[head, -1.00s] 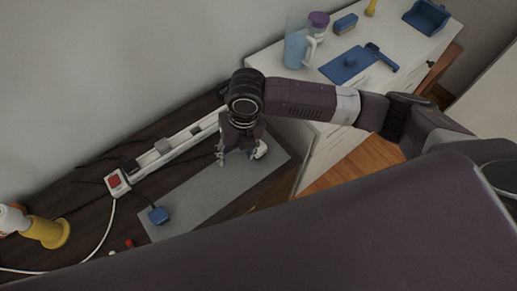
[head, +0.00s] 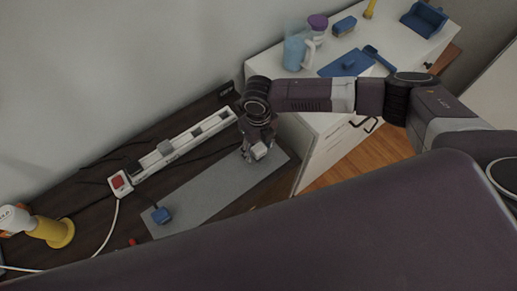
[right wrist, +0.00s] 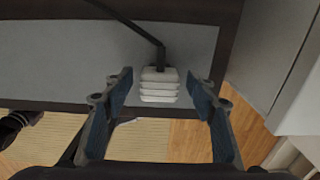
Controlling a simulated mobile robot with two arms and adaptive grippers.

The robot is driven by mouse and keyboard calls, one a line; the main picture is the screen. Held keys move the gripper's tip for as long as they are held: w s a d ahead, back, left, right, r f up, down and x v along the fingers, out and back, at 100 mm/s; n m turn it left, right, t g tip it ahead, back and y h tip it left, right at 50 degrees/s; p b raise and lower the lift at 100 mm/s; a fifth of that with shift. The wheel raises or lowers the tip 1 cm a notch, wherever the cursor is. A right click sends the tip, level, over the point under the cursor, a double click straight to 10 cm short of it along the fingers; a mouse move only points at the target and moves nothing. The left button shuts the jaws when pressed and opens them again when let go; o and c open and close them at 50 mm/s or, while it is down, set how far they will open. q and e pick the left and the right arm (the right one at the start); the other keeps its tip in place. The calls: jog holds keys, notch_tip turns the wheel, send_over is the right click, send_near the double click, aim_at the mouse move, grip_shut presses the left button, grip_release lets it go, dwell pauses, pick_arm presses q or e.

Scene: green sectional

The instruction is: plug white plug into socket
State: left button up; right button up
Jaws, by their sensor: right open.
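The white plug (right wrist: 160,85) lies on the grey mat (right wrist: 60,60), its dark cord running up and away. In the right wrist view it sits just ahead of and between the fingertips of my right gripper (right wrist: 163,85), which is open. In the head view my right gripper (head: 252,157) is over the right end of the grey mat (head: 205,195), and the white plug (head: 259,151) shows beside its fingers. The socket is on a white power strip (head: 180,142) with a red switch (head: 118,181), lying along the wall. My left gripper is not in view.
A yellow-and-white object (head: 48,231) stands at far left. A white cabinet (head: 330,150) with blue items and a jug (head: 296,52) stands at right. Black cords lie around the strip.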

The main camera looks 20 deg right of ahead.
jog(key=shift+f, duration=0.15)
jog(key=shift+c, duration=0.2)
jog(key=c, duration=1.2)
